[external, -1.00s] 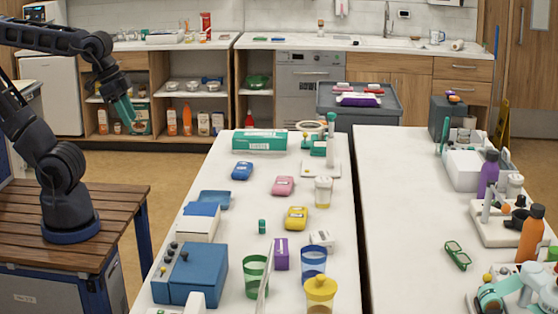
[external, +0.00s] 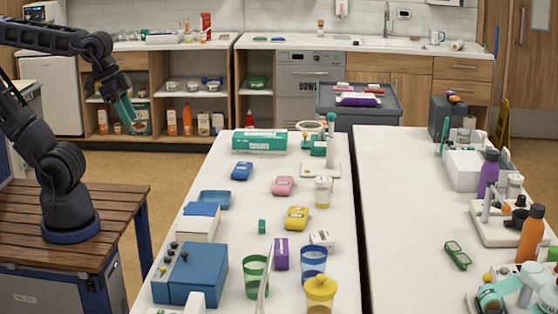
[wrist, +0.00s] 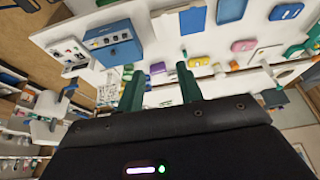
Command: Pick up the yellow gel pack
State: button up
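The yellow gel pack (external: 296,218) lies flat on the left white table, right of its middle, below the pink pack (external: 283,186). In the wrist view the yellow gel pack (wrist: 197,62) shows small beyond the fingertips, with the pink pack (wrist: 243,46) to its right. My gripper (external: 125,109) is high at the upper left, left of the table and far from the yellow pack. In the wrist view my gripper (wrist: 160,82) has its two green fingers apart with nothing held between them.
A blue pack (external: 242,171) lies up and left of the pink one. A lidded specimen cup (external: 322,192) stands above right of the yellow pack, a white box (external: 321,240) below right, a purple box (external: 281,254) below. A blue case (external: 191,274) occupies the table's near left.

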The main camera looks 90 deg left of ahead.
dwell(0.3)
jog(key=o, duration=1)
jog(key=shift+o, duration=0.2)
